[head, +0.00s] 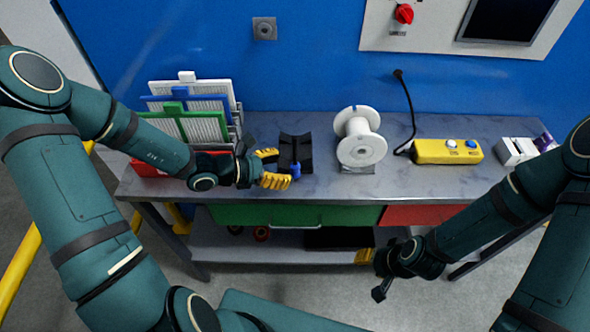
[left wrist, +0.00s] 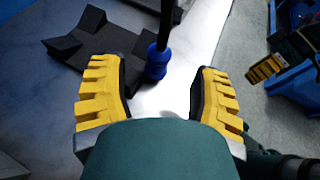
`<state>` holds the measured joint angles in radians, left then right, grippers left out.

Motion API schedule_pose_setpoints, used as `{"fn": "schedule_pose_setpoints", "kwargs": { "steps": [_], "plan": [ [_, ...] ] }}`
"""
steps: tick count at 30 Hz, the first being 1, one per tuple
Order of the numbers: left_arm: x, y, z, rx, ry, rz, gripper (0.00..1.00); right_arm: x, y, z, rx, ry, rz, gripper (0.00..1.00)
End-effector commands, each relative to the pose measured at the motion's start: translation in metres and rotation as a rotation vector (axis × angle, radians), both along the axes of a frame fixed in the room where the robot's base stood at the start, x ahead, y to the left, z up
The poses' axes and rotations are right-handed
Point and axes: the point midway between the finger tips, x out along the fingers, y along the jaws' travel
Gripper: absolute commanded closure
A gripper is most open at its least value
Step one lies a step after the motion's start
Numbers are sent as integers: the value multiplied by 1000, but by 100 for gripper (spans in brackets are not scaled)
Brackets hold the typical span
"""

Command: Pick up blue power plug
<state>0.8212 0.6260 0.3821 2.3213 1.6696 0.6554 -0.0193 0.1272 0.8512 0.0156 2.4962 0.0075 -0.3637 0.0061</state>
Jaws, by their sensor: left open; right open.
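The blue power plug (head: 295,170) stands at the front edge of the black holder (head: 295,148) on the grey table. In the left wrist view the blue plug (left wrist: 157,62) has a dark cable or stem at its upper end and lies just beyond the fingertips, between the lines of the two fingers. My left gripper (head: 272,168) is open with yellow fingers, just left of the plug; the left wrist view shows its fingers (left wrist: 158,85) apart and nothing between their pads. My right gripper (head: 372,270) is low in front of the table, far from the plug, and open.
A rack of coloured panels (head: 195,105) stands left of my left gripper. A white spool (head: 360,140) stands right of the holder, then a yellow control box (head: 447,151) with a black cable (head: 408,110) nearby. Green drawers (head: 250,214) hang below the tabletop.

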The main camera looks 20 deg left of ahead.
Motion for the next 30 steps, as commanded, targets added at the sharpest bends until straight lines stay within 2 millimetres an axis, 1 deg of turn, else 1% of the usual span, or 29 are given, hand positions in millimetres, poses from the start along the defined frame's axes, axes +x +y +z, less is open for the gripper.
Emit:
{"fn": "schedule_pose_setpoints", "kwargs": {
  "steps": [3,9,17,18,20,21,23,24,30],
  "plan": [
    [12,-15,-4,-2,-2,-3,37,-1,0,-4,0,2,2,53],
    [25,-31,-12,-2,0,-3,37,-3,0,-8,2,6,4,53],
    [28,-32,-12,0,-1,0,37,-3,0,-8,2,7,5,53],
    [28,-32,-12,0,-1,0,39,-3,0,-8,2,6,4,53],
    [27,-32,-12,0,-1,0,60,-3,0,-8,2,6,4,53],
    [27,-32,-12,0,-1,0,74,-3,0,-8,2,6,4,53],
    [27,-32,-12,0,-1,0,95,-3,0,-8,2,6,4,53],
    [27,-32,-12,1,-1,0,100,-3,0,-8,2,6,4,53],
    [27,-32,-12,0,0,-1,100,-3,0,-8,2,6,4,53]
  ]
}}
